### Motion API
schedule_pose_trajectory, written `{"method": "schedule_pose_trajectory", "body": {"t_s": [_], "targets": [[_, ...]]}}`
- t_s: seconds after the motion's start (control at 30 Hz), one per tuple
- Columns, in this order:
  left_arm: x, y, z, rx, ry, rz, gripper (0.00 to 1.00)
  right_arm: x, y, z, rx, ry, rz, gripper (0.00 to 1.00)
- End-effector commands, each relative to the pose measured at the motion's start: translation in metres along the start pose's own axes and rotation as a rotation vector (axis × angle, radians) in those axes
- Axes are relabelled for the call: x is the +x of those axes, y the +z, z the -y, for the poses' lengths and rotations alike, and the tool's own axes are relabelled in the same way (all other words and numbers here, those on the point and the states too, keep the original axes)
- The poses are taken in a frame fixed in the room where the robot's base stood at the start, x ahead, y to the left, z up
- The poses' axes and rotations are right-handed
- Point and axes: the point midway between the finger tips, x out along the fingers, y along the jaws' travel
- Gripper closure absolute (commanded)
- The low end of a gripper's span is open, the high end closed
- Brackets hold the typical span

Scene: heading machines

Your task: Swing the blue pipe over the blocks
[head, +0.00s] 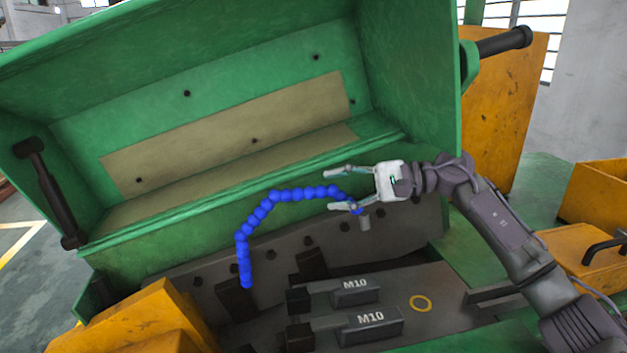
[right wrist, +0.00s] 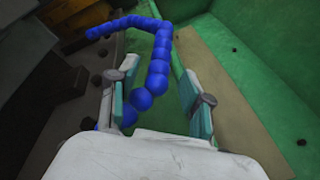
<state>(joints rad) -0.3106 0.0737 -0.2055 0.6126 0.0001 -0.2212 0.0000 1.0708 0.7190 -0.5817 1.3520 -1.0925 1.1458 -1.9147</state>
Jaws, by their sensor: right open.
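The blue pipe (head: 262,209) is a bent chain of beads. In the head view it runs left from near a small grey fitting (head: 365,223), then bends down to a free end at the left, beside a dark block. Two dark blocks marked M10, a rear one (head: 356,291) and a front one (head: 372,326), lie on the machine bed, right of that free end. My right gripper (head: 331,190) is open at the pipe's right part. In the right wrist view the pipe (right wrist: 157,68) passes between the open fingers, with no clear grip. My left gripper is out of view.
The raised green cover (head: 405,75) stands behind the pipe and my right gripper. Orange housings stand at the lower left (head: 130,325) and right (head: 595,195). The grey bed right of the blocks, around a yellow ring (head: 420,303), is clear.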

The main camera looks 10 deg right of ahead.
Motion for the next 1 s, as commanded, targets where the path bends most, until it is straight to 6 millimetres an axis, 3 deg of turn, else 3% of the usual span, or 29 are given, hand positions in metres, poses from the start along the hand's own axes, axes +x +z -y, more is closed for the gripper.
{"method": "schedule_pose_trajectory", "body": {"t_s": [0.03, 0.3, 0.67, 0.97, 1.0], "targets": [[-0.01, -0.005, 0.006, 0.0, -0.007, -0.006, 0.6, 0.01, 0.003, 0.004, 0.002, 0.003, 0.002, 0.5], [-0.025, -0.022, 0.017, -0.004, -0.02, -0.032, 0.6, 0.043, 0.001, 0.001, 0.001, 0.0, 0.0, 0.5], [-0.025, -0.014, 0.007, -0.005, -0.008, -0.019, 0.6, 0.048, -0.001, -0.001, 0.0, 0.0, -0.001, 0.5], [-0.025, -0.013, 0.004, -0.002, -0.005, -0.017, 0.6, 0.048, -0.001, 0.0, 0.0, 0.0, -0.001, 0.99], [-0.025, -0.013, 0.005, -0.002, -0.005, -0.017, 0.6, 0.048, -0.001, 0.0, 0.0, 0.0, -0.001, 1.0]]}}
